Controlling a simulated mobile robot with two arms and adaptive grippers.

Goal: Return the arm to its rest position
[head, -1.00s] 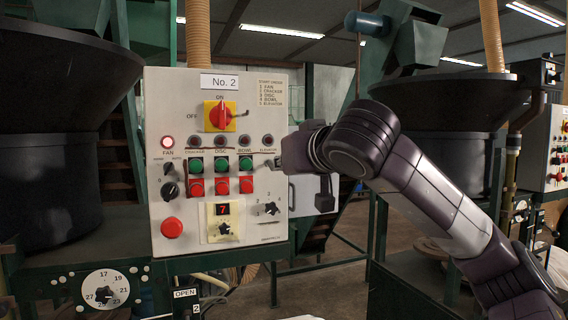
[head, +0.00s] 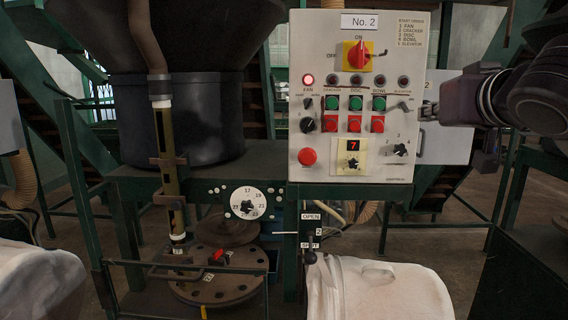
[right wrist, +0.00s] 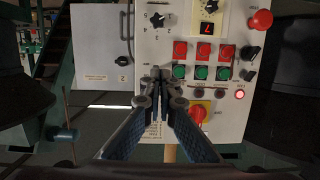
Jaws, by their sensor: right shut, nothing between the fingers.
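My right arm comes in from the right edge in the head view. Its gripper (head: 428,112) is beside the right edge of the control panel "No. 2" (head: 330,45), near the panel's small lever. In the right wrist view the gripper (right wrist: 160,76) has its fingers together, with nothing between them, and the panel (right wrist: 236,115) lies beyond, upside down. Whether the gripper touches the panel I cannot tell. The panel has a red-and-yellow main switch (head: 357,55), a lit red fan lamp (head: 308,79) and a display (head: 352,145) reading 7. My left gripper is not in view.
A numbered dial (head: 247,203) and a round dark plate (head: 215,285) sit below the panel to the left. A white bulk bag (head: 385,290) stands at the bottom, another (head: 38,285) at lower left. A dark hopper (head: 180,110) and green frames surround the panel.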

